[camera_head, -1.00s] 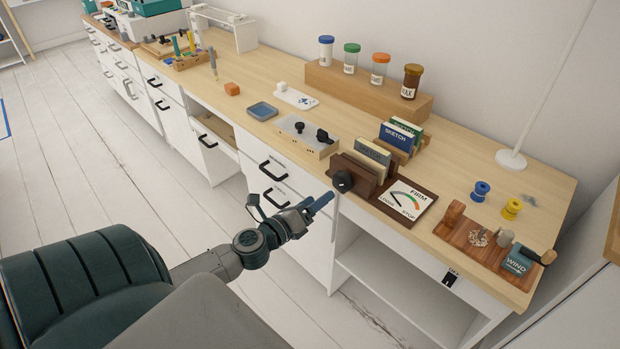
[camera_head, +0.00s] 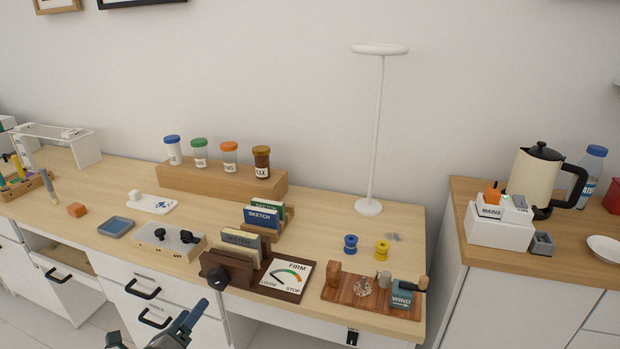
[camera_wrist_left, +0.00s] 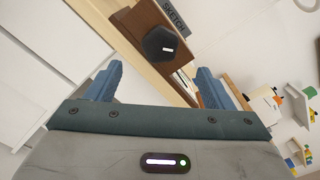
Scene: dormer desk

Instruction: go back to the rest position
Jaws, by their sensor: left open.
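My left gripper (camera_head: 180,328) is at the bottom of the head view, low in front of the desk's drawers. In the left wrist view its two blue fingers (camera_wrist_left: 158,88) stand wide apart with nothing between them. Beyond the fingers are the desk's front edge and the dark round knob (camera_wrist_left: 160,45) of the brown wooden vise-like holder (camera_head: 228,268). The gripper is apart from the knob. My right gripper is not in any view.
The desk (camera_head: 330,235) carries a gauge board (camera_head: 285,277), a wooden tray (camera_head: 345,294), a grey box (camera_head: 165,243), jars on a wooden riser (camera_head: 220,181) and a white lamp (camera_head: 376,140). A side counter (camera_head: 500,256) with a kettle (camera_head: 535,180) stands right.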

